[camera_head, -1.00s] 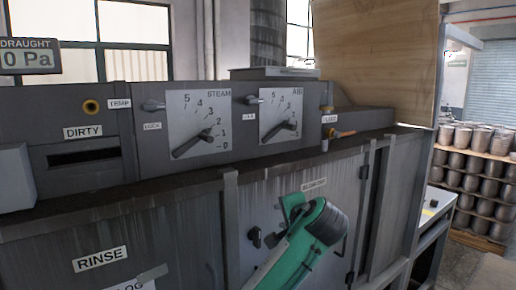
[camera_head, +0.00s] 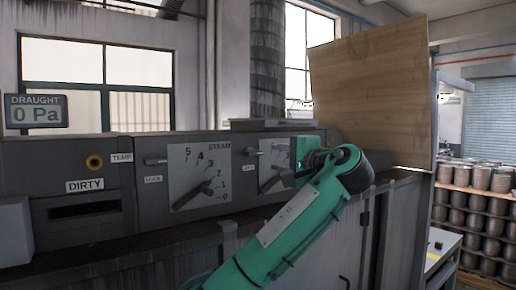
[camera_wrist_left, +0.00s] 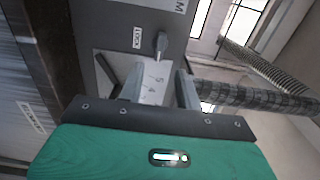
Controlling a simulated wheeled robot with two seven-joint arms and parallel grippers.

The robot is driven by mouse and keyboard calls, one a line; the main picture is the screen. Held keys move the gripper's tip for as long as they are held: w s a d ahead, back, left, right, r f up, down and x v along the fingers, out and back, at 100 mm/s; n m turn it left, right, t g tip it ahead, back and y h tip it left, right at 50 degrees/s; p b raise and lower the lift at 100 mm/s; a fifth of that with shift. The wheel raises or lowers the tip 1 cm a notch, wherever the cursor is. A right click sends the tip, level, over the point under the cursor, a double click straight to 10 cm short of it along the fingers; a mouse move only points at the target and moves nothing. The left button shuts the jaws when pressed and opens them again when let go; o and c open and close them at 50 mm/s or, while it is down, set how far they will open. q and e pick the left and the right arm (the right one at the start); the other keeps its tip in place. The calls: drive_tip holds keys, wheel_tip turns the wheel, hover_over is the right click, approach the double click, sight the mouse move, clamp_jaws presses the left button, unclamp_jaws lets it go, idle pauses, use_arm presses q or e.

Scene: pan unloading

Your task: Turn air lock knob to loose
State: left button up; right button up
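The air lock knob (camera_head: 250,152) is a small grey lever left of the second dial (camera_head: 272,158) on the dark panel. In the left wrist view the knob (camera_wrist_left: 161,45) sits beside a LOCK label (camera_wrist_left: 136,38), a little past the fingertips. My left gripper (camera_head: 299,158) is in front of the second dial, right of the knob; its fingers are hard to see there. In the left wrist view its fingers (camera_wrist_left: 159,76) are apart with nothing gripped, and dial numbers show between them. My right gripper is not in view.
The steam dial (camera_head: 199,173) with its pointer and another lock lever (camera_head: 155,161) are to the left. A wooden board (camera_head: 375,90) stands behind the panel's right end. A draught display (camera_head: 36,113) stands at left.

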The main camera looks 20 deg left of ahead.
sight(256, 154)
use_arm(q)
drive_tip(key=p+x, duration=0.4)
drive_tip(key=x, duration=0.4)
drive_tip(key=shift+w+a+r, duration=0.1)
drive_tip(key=shift+w+a, duration=0.05)
drive_tip(key=shift+a, duration=0.15)
drive_tip(key=shift+w+a+p, duration=0.3)
drive_tip(key=shift+a+p, duration=0.05)
clamp_jaws()
